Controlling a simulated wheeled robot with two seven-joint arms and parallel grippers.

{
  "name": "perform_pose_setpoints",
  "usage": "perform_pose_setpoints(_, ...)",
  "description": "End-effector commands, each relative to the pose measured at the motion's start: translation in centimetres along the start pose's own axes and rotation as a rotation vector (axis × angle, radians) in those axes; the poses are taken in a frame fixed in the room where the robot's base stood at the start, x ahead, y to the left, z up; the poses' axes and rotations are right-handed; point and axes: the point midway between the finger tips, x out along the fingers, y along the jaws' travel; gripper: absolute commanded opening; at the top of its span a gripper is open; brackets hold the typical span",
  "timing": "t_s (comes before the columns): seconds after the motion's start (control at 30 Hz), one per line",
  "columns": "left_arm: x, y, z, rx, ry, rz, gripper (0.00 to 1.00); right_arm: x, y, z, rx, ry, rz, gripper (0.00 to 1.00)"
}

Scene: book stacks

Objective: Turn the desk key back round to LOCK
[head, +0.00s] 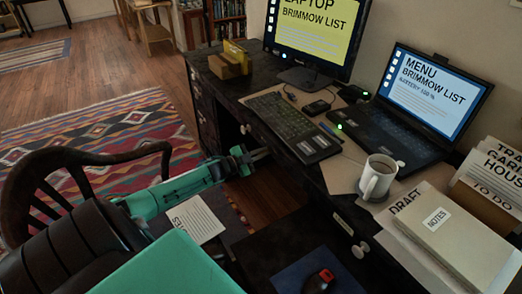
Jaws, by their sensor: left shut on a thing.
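The dark desk (222,88) runs from the upper left to the lower right, with drawers and pale knobs on its front. My left gripper (252,156) is at the desk's front, below the black keyboard. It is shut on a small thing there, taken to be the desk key. The fingers cover the key, so its turn and any LOCK mark cannot be made out. My right gripper is not in view.
A white mug (377,178), an open laptop (425,90), a monitor (312,35) and a grey NOTES book (455,235) crowd the desktop. A dark wooden chair (25,190) stands at left. A patterned rug (110,135) covers the floor.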

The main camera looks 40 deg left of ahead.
Motion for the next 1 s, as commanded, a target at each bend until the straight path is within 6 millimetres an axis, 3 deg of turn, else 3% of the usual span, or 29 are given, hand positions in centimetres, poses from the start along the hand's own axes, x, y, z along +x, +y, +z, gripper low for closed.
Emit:
perform_pose_setpoints(0.37,0.0,0.1,0.0,0.006,0.000,0.001,0.00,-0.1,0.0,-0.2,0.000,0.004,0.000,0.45)
perform_pose_setpoints(0.5,0.0,0.1,0.0,0.006,0.000,0.001,0.29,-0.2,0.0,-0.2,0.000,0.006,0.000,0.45)
perform_pose_setpoints(0.93,-0.6,-0.1,-0.1,0.005,-0.001,0.001,0.29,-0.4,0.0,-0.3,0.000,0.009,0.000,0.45)
perform_pose_setpoints(1.0,-1.2,-0.1,-0.1,0.004,-0.002,0.001,0.29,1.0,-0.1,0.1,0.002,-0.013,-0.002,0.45)
